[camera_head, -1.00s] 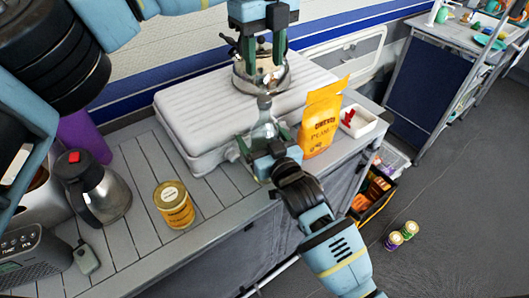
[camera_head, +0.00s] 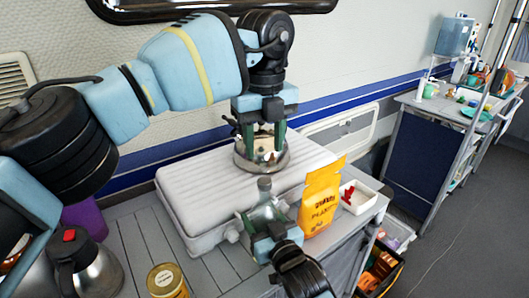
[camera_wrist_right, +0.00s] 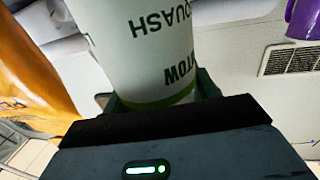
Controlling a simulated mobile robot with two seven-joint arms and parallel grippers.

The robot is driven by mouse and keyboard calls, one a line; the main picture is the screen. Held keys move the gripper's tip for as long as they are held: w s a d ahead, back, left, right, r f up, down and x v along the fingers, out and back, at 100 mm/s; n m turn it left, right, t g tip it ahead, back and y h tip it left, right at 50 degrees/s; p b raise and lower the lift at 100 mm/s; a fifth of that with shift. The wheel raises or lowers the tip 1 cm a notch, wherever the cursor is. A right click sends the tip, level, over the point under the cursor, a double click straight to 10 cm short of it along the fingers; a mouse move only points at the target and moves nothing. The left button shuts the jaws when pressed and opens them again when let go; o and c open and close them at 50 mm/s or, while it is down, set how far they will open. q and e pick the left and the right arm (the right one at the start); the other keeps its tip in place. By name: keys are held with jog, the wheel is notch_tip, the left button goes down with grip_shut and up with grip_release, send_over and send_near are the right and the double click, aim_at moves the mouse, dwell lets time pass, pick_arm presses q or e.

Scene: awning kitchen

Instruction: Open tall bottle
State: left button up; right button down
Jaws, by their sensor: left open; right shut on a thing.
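In the right wrist view the bottle (camera_wrist_right: 150,45) shows a white label with green print, between the fingers (camera_wrist_right: 160,98). My left gripper (camera_head: 260,140) points down with its fingers apart, behind and above the bottle top in the picture. Its fingers overlap a metal pot in view; I cannot tell whether they touch it. Nothing shows held in it.
The metal pot (camera_head: 262,160) sits on the white ribbed case (camera_head: 205,190). A yellow pouch (camera_head: 321,200) stands close right of the bottle, beside a white tray (camera_head: 361,197). A yellow can (camera_head: 167,280) and a steel jug (camera_head: 90,268) stand at the left front.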

aim_at(265, 180)
pick_arm(q)
jog(key=m, duration=0.4)
jog(key=shift+m, duration=0.4)
jog(key=m, duration=0.9)
jog(key=shift+m, duration=0.3)
jog(key=m, duration=0.4)
jog(key=shift+m, duration=0.4)
jog(key=m, duration=1.8)
jog(key=shift+m, duration=0.4)
jog(key=m, duration=0.4)
jog(key=shift+m, duration=0.4)
jog(key=m, duration=0.4)
jog(key=shift+f, duration=0.15)
jog(key=shift+f, duration=3.9)
